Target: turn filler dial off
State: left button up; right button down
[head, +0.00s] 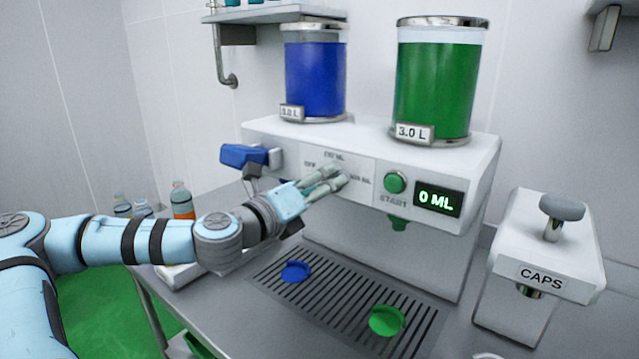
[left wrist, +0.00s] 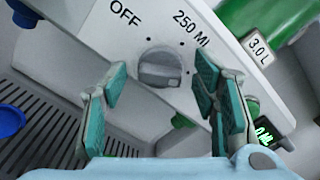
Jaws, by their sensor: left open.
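The filler dial (left wrist: 160,67) is a round grey knob on the white filler panel, seen in the left wrist view below the labels OFF and 250 ML. Which mark it points to I cannot tell. My left gripper (head: 330,182) is open in front of the panel. In the left wrist view its two teal-padded fingers stand on either side of the dial, apart from it as far as I can see. In the head view the gripper hides the dial. My right gripper is not in view.
Right of the dial are the green START button (head: 395,182) and a display (head: 438,199) reading 0 ML. A blue lever (head: 245,156) is at the left. Blue (head: 296,271) and green (head: 387,320) caps lie on the drip grate (head: 330,306). The CAPS dispenser (head: 545,260) stands right.

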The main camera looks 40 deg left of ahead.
pick_arm(q)
notch_tip(320, 180, up, 10)
dwell(0.3)
